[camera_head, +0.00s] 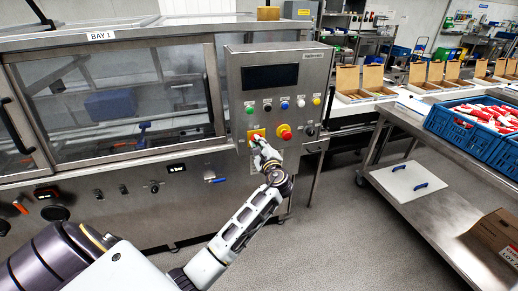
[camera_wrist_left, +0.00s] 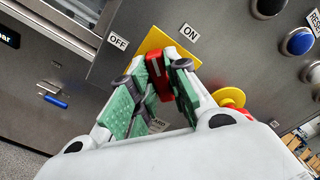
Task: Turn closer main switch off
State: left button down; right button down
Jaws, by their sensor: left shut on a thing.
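The main switch is a red handle (camera_wrist_left: 153,66) on a yellow plate (camera_wrist_left: 151,38), with an OFF label (camera_wrist_left: 118,41) and an ON label (camera_wrist_left: 189,32) beside it. In the head view the yellow plate (camera_head: 261,131) sits low on the left of the control panel (camera_head: 272,92). My left gripper (camera_wrist_left: 158,82) is shut on the red handle, its green-padded fingers on either side of it. In the head view my left gripper (camera_head: 262,146) covers part of the switch. The fingers hide part of the handle, so its exact angle is hard to tell. My right gripper is out of view.
A red emergency stop (camera_head: 284,131) on a yellow base sits just right of the switch. Coloured buttons (camera_head: 284,105) run above it. A steel cart (camera_head: 440,222) with a blue crate (camera_head: 471,146) stands at right. The floor between is clear.

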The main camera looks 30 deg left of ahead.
pick_arm(q)
jog(key=n+b, duration=0.4)
jog(key=n, duration=0.1)
jog(key=n+b, duration=0.2)
jog(key=shift+f+n+b, duration=0.25)
jog(key=shift+n+b, duration=0.05)
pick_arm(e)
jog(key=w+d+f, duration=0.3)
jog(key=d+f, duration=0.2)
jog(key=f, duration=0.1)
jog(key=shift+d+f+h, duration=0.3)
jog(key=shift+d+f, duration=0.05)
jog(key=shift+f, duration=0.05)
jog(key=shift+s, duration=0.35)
pick_arm(q)
jog(key=c, duration=1.4)
grip_release()
jog(key=shift+a, duration=0.1)
jog(key=shift+o, duration=0.2)
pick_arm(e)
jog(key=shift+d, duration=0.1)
pick_arm(q)
jog(key=v, duration=1.2)
